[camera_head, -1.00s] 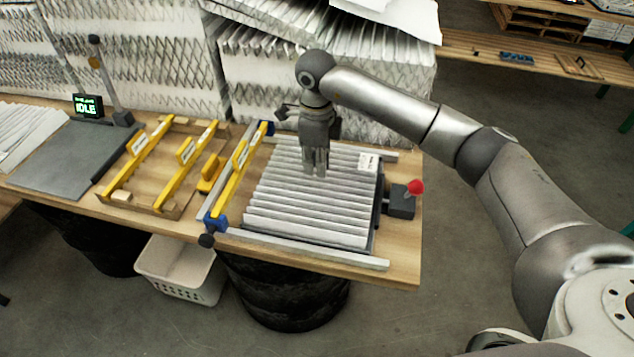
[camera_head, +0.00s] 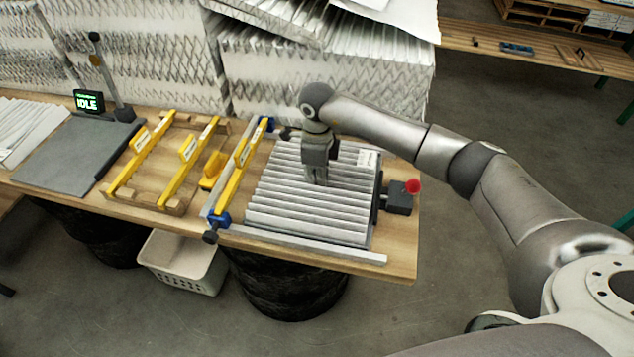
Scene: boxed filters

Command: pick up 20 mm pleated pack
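A white pleated pack (camera_head: 305,215) lies flat in a metal fixture on the wooden table, its pleats running left to right. A small white label sits at its far right corner. My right gripper (camera_head: 317,183) points straight down, with its fingertips at the pleats near the middle of the pack. The fingers look close together, but whether they grip a pleat is too small to tell. My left gripper is not in view.
Yellow spacer bars (camera_head: 190,160) lie left of the fixture. A red-knobbed clamp (camera_head: 398,197) is on its right. Tall pleated stacks (camera_head: 330,70) stand behind. A white basket (camera_head: 185,262) is below the table.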

